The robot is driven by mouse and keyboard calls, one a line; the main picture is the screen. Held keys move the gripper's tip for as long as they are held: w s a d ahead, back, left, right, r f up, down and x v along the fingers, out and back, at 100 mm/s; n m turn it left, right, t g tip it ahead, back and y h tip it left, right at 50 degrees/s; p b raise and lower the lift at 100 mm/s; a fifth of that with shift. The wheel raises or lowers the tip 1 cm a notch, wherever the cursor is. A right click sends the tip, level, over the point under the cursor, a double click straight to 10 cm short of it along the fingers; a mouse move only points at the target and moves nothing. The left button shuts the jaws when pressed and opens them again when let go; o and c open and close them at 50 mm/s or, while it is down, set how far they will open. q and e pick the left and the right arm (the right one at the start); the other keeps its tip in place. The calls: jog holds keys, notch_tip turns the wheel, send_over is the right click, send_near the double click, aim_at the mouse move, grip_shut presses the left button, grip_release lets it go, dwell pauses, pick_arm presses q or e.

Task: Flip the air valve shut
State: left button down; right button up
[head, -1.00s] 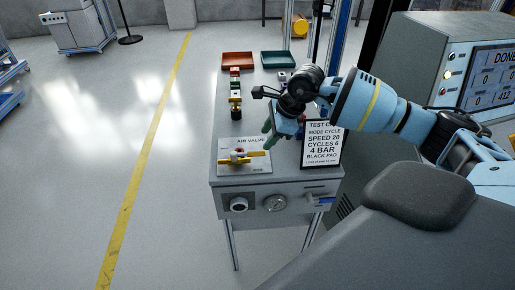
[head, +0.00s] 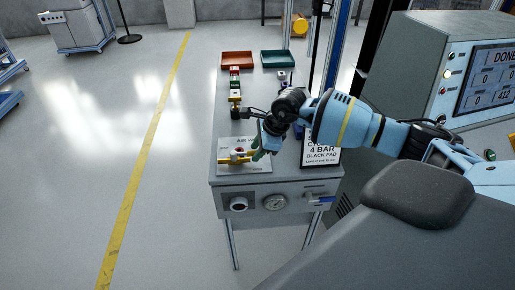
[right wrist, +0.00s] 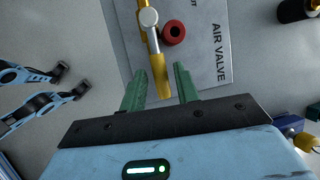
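The air valve's yellow handle (head: 233,160) sits on a pale plate (head: 262,167) at the near end of the narrow bench. It lies crosswise in the head view. In the right wrist view the yellow handle (right wrist: 160,75) runs from a silver hub toward me, beside a red round part (right wrist: 173,32). My right gripper (head: 257,154) is over the handle's right end. Its green fingers (right wrist: 160,84) are apart, with the handle's end between their tips; I see a gap on both sides. My left gripper is out of view.
A black-framed sign (head: 322,156) stands right of the plate, partly behind my right arm. Small coloured parts line the bench behind the valve, with a red tray (head: 237,60) and a green tray (head: 278,59) farther back. A grey machine (head: 415,65) stands at right.

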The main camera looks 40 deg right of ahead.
grip_shut()
